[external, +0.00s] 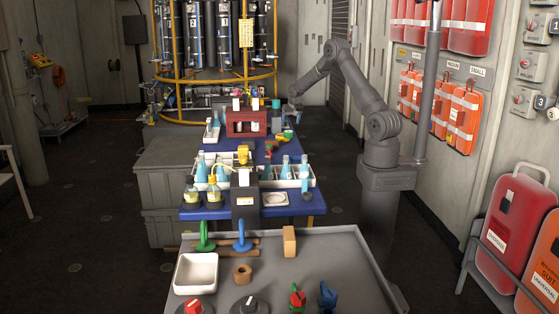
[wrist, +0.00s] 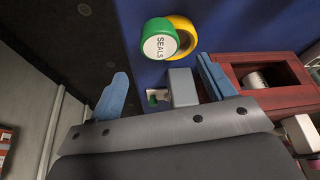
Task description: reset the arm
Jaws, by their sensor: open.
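My arm rises from a grey pedestal (external: 387,180) at the right and bends back to the left. My gripper (external: 293,113) hangs over the far right part of the blue-topped table in the external view, small and partly hard to make out there. In the wrist view my gripper (wrist: 163,85) shows two blue fingers spread wide apart. Nothing is held between them. A grey block (wrist: 182,88) and a small white and green item (wrist: 157,97) show in the gap, below the fingers.
A green roll labelled SEALS (wrist: 162,40) and a yellow ring (wrist: 185,36) lie ahead of the fingers. A dark red box (wrist: 262,75) stands close to the right finger. Bottles in white trays (external: 283,173) crowd the table (external: 308,203). A grey pole (external: 428,90) stands beside my arm.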

